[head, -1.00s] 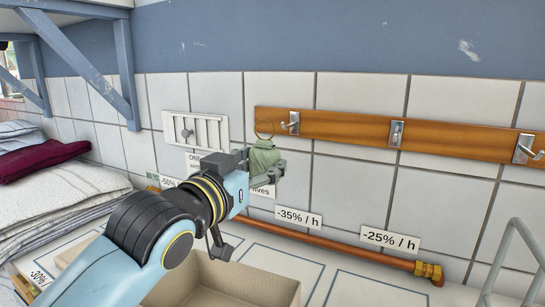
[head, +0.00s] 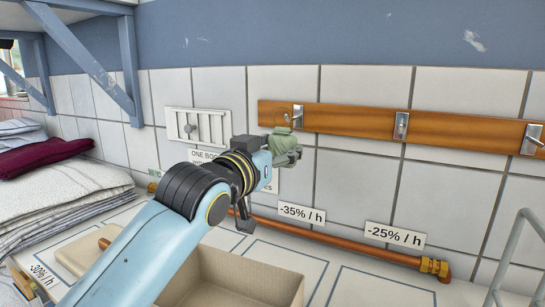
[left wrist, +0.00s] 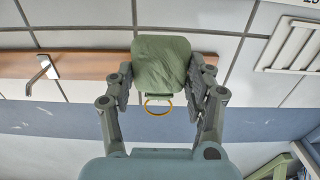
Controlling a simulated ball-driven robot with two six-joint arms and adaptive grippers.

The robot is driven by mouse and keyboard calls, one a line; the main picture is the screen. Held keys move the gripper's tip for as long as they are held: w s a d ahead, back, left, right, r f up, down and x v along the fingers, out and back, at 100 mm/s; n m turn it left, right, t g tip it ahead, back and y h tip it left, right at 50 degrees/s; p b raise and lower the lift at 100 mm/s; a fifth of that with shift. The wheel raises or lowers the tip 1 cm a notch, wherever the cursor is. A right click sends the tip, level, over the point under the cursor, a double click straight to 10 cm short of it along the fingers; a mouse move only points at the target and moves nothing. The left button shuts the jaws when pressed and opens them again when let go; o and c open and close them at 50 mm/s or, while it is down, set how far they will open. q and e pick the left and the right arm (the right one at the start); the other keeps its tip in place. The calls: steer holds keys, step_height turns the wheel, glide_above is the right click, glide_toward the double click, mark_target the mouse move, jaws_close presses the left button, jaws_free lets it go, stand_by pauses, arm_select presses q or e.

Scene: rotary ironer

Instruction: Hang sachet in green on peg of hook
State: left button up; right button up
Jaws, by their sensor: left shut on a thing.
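My left gripper (head: 287,153) is shut on the green sachet (head: 282,141), just below the left end of the wooden hook board. The sachet's thin ring loop stands up from its top, in front of the board and close to the left metal hook (head: 298,115). Whether the ring is around the peg or only in front of it, I cannot tell. In the left wrist view the sachet (left wrist: 162,64) sits between the two fingers, with its yellow ring (left wrist: 158,106) free of them. There the sachet covers part of the board, and another hook (left wrist: 43,68) shows at left. My right gripper is not in view.
The wooden board (head: 350,121) carries further hooks to the right, the middle one (head: 401,125) and one at the edge. An open cardboard box (head: 240,272) stands below my arm. Folded linen (head: 55,180) lies at left. A copper pipe (head: 340,243) runs along the wall.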

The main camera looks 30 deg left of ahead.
arm_select(q)
steer(key=shift+w+f+b, duration=0.2)
steer(key=shift+w+b, duration=0.55)
steer(key=shift+w, duration=0.95)
steer(key=shift+w+a+f, duration=0.1)
steer(key=shift+w+f, duration=0.45)
steer(key=shift+f, duration=0.05)
steer(key=o, duration=1)
steer(key=shift+s, duration=0.1)
steer(key=s, duration=1.1)
steer(key=shift+s+d, duration=0.35)
